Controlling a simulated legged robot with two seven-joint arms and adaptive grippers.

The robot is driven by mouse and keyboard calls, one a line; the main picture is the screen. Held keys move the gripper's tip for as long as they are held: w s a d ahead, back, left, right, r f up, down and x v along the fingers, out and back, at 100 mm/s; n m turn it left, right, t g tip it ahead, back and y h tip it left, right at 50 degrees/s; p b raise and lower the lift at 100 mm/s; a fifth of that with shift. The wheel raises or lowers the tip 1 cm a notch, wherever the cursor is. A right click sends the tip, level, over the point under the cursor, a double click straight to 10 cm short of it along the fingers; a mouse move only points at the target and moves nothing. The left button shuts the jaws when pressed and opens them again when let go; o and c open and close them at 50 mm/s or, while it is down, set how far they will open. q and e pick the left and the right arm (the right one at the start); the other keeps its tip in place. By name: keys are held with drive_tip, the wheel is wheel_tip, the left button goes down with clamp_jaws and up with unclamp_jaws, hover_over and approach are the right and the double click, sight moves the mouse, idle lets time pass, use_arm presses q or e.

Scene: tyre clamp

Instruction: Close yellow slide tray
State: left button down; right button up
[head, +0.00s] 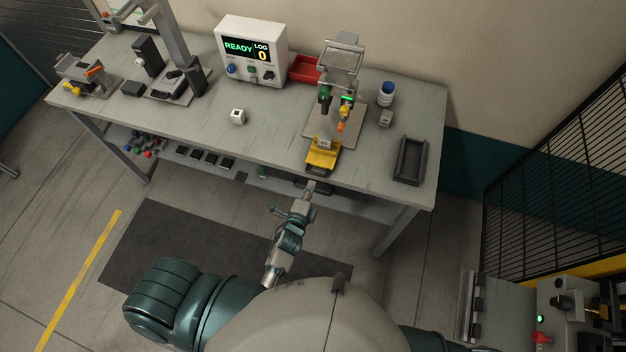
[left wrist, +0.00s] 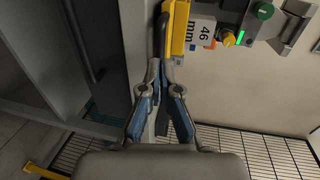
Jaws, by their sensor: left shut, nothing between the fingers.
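The yellow slide tray (head: 323,154) sticks out at the front of a small press fixture (head: 340,85), close to the table's front edge. In the left wrist view the yellow tray (left wrist: 179,28) is at the top centre, with a dark handle (left wrist: 164,35) on its near side and a white block marked "46 mm" (left wrist: 201,32) beside it. My left gripper (head: 310,186) is shut and empty, just in front of the tray at the table edge. In the left wrist view its fingertips (left wrist: 157,66) point toward the handle; whether they touch it I cannot tell. My right gripper is out of view.
A dark empty bin (head: 410,160) lies right of the fixture. A small white cube (head: 238,117) is to the left. A control box (head: 252,50) reads READY, LOG 0. A red bin (head: 304,68) is behind.

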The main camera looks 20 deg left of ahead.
sight(316, 175)
use_arm(q)
drive_tip(key=shift+w+f, duration=0.15)
drive_tip(key=shift+w, duration=0.6)
drive_tip(key=shift+w+f, duration=0.15)
drive_tip(key=shift+w, duration=0.6)
